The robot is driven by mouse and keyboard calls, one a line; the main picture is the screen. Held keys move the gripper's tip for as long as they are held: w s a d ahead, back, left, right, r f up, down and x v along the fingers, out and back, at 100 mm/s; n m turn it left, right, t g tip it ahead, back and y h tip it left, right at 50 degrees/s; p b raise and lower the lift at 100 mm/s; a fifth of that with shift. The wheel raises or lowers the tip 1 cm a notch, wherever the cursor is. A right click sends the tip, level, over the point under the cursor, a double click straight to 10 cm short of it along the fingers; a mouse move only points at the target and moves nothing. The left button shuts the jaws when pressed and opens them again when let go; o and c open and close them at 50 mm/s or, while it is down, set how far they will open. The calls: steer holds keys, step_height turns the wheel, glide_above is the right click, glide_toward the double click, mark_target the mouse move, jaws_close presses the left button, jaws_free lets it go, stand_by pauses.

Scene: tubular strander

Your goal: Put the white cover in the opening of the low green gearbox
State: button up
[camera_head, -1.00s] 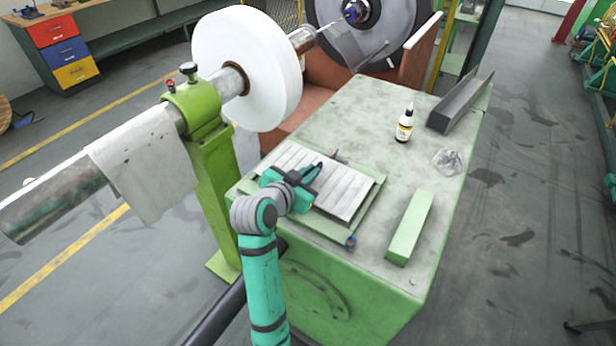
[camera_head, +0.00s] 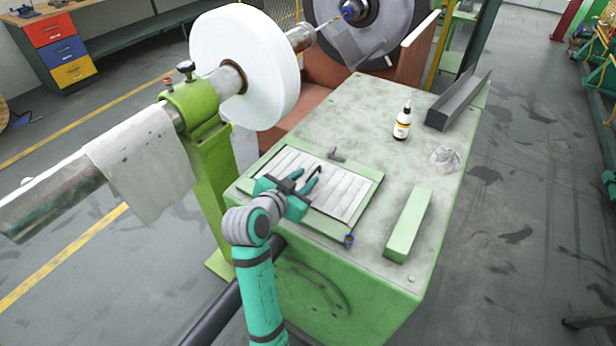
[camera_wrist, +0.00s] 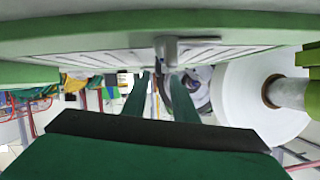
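The white cover (camera_head: 345,195) is a slatted panel on top of the low green gearbox (camera_head: 340,300). It lies flat, with the green rim of the opening (camera_head: 366,190) showing around it; whether it is fully seated I cannot tell. A small grey handle (camera_head: 336,156) stands near its far edge and shows in the wrist view (camera_wrist: 185,48). My gripper (camera_head: 307,177) is over the near left part of the cover and hides some of it. In the wrist view its two fingers (camera_wrist: 158,80) are apart with nothing between them.
On the gearbox top stand a small white bottle (camera_head: 402,122), a crumpled rag (camera_head: 445,158), a green bar (camera_head: 408,225) and a dark metal channel (camera_head: 460,98). A white reel (camera_head: 245,65) on a shaft rises at the left.

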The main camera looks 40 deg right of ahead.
steer(key=v, duration=0.9)
steer(key=shift+s+a+r, duration=0.15)
steer(key=shift+a+r, duration=0.05)
steer(key=shift+a, duration=0.1)
